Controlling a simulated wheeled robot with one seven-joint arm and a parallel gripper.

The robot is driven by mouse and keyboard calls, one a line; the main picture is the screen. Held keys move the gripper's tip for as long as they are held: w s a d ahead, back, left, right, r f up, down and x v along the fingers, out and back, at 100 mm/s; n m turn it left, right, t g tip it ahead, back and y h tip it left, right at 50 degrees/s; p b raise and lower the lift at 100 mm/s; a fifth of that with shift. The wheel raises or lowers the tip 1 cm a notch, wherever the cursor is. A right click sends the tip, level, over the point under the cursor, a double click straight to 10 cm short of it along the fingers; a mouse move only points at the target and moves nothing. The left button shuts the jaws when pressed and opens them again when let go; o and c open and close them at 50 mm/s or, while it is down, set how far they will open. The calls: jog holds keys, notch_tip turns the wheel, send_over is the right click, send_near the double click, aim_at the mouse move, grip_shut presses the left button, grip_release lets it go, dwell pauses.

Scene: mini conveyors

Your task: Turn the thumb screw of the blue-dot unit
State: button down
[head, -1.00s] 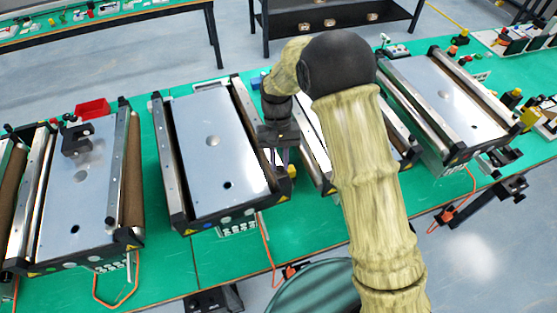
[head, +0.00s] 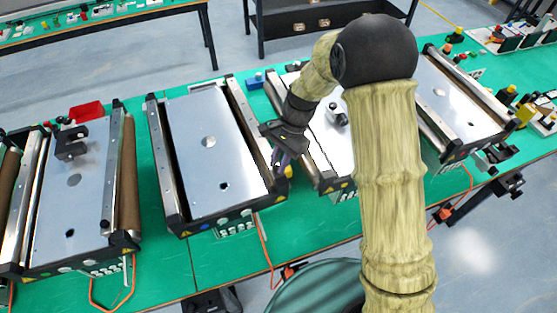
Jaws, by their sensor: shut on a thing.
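The blue-dot unit (head: 205,110) is the mini conveyor left of the middle, with a pale metal top and a blue dot (head: 207,227) low on its front end. My gripper (head: 279,164) is at this unit's front right corner, tilted, with its fingers pointing down. It is shut on the thumb screw there, which is mostly hidden by the fingers. A small yellow part (head: 289,171) shows just right of the fingertips.
Another conveyor (head: 75,190) stands to the left, with a black bracket (head: 72,142) on top. A third (head: 335,160) stands close right, partly behind my arm, and a fourth (head: 455,105) farther right. A red tray (head: 87,111) lies behind the left unit on the green table.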

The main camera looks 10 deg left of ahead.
jog(key=shift+r+m+t+y, duration=0.1)
jog(key=shift+m+t+y, duration=0.25)
jog(key=shift+m, duration=0.75)
jog(key=c, duration=1.3)
grip_release()
jog(key=shift+s, duration=0.1)
jog(key=shift+d, duration=0.1)
jog(key=b+v, duration=0.3)
jog(key=v, duration=1.4)
jog(key=shift+r+b, duration=0.15)
jog(key=shift+b, duration=0.15)
